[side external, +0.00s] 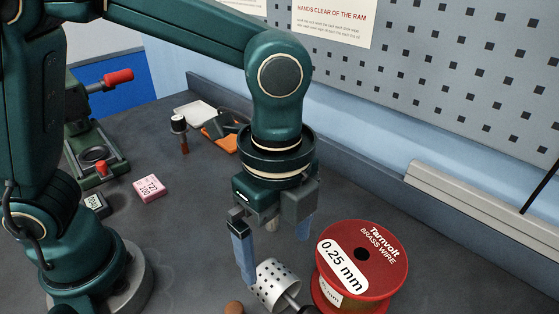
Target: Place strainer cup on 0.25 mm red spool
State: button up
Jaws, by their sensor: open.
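The red spool (388,240) stands upright at the lower right, with "0.25 mm" on a white label on its top flange and a dark centre hole. The strainer cup (272,281) is a pale perforated cup with a dark rod-like part at its right, on the bench just left of the spool. It looks tilted, and its lower end is near the picture's bottom edge. My gripper (273,252) is open above the cup, its blue fingers pointing down. One finger is left of the cup; the other is behind it, near the spool. The fingers hold nothing.
A brown rounded object (234,308) lies at the bottom edge. A pink block (149,188) and a green press-like device (95,155) with a red handle stand at left. An orange-and-black tool (222,133) lies behind. A grey rail (470,200) runs along the back wall.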

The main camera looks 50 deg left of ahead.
jog(key=s+a+r+n+t, duration=0.2)
jog(key=a+n, duration=0.5)
jog(key=n, duration=0.2)
jog(key=s+a+r+n+t, duration=0.2)
jog(key=a+n+t, duration=0.1)
jog(key=a+n, duration=0.5)
jog(key=shift+r+n+t, duration=0.3)
jog(key=shift+n, duration=0.2)
